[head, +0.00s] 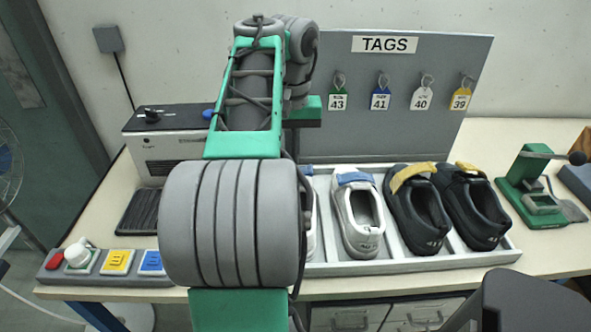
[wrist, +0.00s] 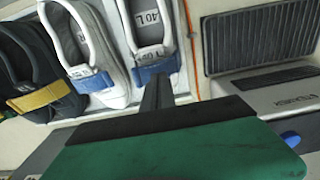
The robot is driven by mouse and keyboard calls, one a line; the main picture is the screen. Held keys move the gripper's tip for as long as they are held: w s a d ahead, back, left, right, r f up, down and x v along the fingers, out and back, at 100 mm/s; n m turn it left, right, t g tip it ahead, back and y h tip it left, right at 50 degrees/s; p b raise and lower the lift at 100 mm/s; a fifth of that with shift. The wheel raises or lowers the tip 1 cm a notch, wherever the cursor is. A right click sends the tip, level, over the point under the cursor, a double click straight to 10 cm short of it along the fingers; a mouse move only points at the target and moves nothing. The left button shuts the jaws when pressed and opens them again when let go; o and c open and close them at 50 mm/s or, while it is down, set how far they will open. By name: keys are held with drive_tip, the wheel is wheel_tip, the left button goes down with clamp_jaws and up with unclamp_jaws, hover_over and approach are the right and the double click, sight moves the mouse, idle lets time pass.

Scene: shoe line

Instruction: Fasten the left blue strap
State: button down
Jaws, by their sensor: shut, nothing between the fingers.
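The left white shoe (wrist: 122,30), marked 40 L inside, has a blue strap (wrist: 155,69) across the front of its opening. In the head view most of this shoe (head: 311,215) is hidden behind my arm. In the wrist view my gripper (wrist: 156,80) is shut and empty, its dark fingertips right at the lower edge of that strap. I cannot tell whether they touch it, or whether the strap's free end is pressed down. The other white shoe (head: 364,235) has its own blue strap (head: 353,178), also seen in the wrist view (wrist: 90,81).
Two black shoes (head: 418,215) with yellow straps stand to the right in the same grey tray (head: 420,265). A board with hanging tags (head: 380,65) rises behind. A grey machine (head: 165,150) with a dark ribbed pad stands left; buttons (head: 117,262) sit front left. A green press (head: 530,185) stands right.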

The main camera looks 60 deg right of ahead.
idle(0.6)
drive_tip(key=shift+f+b, duration=1.75)
drive_tip(key=shift+r, duration=0.1)
wheel_tip(320, 180, up, 9)
drive_tip(key=p, duration=0.9)
